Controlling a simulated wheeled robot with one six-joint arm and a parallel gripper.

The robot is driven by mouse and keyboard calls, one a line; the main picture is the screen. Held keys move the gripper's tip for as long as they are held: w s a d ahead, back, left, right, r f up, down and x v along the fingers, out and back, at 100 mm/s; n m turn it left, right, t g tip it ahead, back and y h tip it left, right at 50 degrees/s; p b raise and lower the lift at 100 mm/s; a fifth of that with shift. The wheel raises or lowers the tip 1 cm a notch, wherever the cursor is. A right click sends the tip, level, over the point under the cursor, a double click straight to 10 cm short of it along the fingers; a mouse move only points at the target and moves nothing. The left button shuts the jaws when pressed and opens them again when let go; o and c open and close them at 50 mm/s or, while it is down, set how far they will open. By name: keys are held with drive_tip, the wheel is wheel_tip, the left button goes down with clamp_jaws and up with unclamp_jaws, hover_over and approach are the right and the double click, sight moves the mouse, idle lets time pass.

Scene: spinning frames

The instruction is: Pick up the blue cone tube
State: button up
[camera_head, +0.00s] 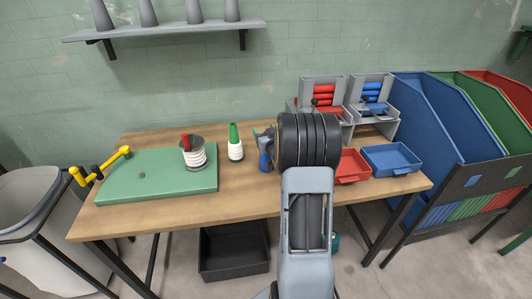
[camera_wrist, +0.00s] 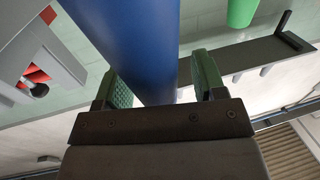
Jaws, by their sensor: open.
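The blue cone tube (camera_head: 264,161) stands on the wooden table, left of my arm and partly hidden by my gripper (camera_head: 264,138). In the wrist view the blue cone tube (camera_wrist: 140,45) is large and runs between the two green-padded fingers of my gripper (camera_wrist: 163,82). The fingers are open on either side of it. I cannot tell whether either pad touches it.
A green cone tube (camera_head: 235,132) with white yarn stands close to the left. A green machine base (camera_head: 150,178) with a yarn-wound spindle lies farther left. Red (camera_head: 352,166) and blue (camera_head: 392,159) trays sit right of my arm, before the tube racks (camera_head: 372,88).

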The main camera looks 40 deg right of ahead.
drive_tip(key=shift+w, duration=0.15)
drive_tip(key=shift+c, duration=0.5)
clamp_jaws()
drive_tip(key=shift+r, duration=0.1)
